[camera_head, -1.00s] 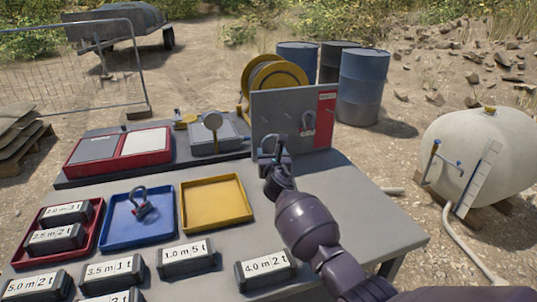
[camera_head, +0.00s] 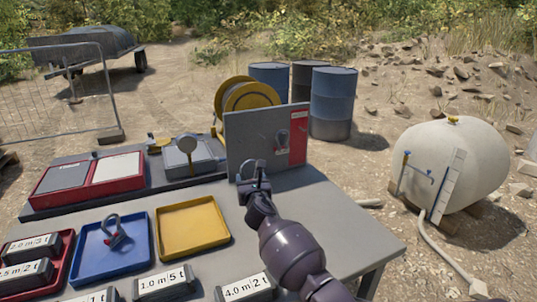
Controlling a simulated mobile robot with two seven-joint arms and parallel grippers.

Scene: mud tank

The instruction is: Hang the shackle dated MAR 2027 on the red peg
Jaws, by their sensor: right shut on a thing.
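My right gripper (camera_head: 251,179) is in front of the lower left part of the grey upright board (camera_head: 250,135). It is shut on a small dark grey thing, apparently a shackle; the gripper partly hides it, and no date can be read. Another dark shackle (camera_head: 113,235) lies in the blue tray (camera_head: 92,268). My left gripper is out of view.
An empty yellow tray (camera_head: 193,231) lies beside the blue tray. Labelled dark blocks (camera_head: 165,284) stand along the front. A red two-part box (camera_head: 70,190) and a grey device with a round dial (camera_head: 188,158) stand behind. The grey table (camera_head: 320,215) is clear at right.

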